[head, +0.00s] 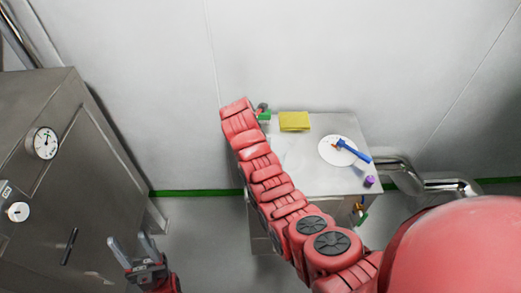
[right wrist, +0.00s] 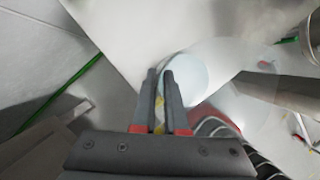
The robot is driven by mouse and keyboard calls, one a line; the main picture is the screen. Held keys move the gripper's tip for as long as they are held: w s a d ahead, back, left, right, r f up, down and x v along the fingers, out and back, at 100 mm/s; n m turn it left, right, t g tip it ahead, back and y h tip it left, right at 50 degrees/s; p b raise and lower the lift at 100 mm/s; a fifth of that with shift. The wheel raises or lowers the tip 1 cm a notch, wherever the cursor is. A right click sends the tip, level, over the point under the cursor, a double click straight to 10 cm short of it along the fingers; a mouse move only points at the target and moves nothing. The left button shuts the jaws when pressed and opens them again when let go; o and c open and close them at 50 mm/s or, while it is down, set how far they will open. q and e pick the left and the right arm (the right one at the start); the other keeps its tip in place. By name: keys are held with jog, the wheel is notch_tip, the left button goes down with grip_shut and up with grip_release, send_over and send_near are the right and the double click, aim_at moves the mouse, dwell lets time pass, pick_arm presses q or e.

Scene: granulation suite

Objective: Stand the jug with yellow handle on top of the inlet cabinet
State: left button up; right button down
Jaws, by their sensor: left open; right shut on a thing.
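In the right wrist view, my right gripper (right wrist: 160,72) is shut on the jug's yellow handle (right wrist: 158,103), partly hidden between the fingers. The jug's pale, round body (right wrist: 190,72) shows just beyond the fingertips, over or beside a pale flat surface. I cannot tell whether it touches that surface. In the head view my right arm hides the right gripper and jug. A low steel cabinet (head: 312,182) stands against the wall beneath that arm. No readable label shows which cabinet is the inlet cabinet. My left gripper (head: 130,240) is open and empty at lower left.
On the low cabinet lie a yellow block (head: 294,121), a white plate (head: 334,151), a blue-handled tool (head: 353,150) and a small purple item (head: 369,181). Steel pipes (head: 450,187) run at its right. A large steel cabinet (head: 75,150) with a gauge (head: 44,143) stands left.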

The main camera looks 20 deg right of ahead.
notch_tip(320, 180, down, 2)
jog(key=shift+p, duration=0.55)
jog(key=shift+f, duration=0.35)
jog(key=c, duration=1)
grip_release()
jog(key=shift+f, duration=0.1)
jog(key=shift+o, duration=0.2)
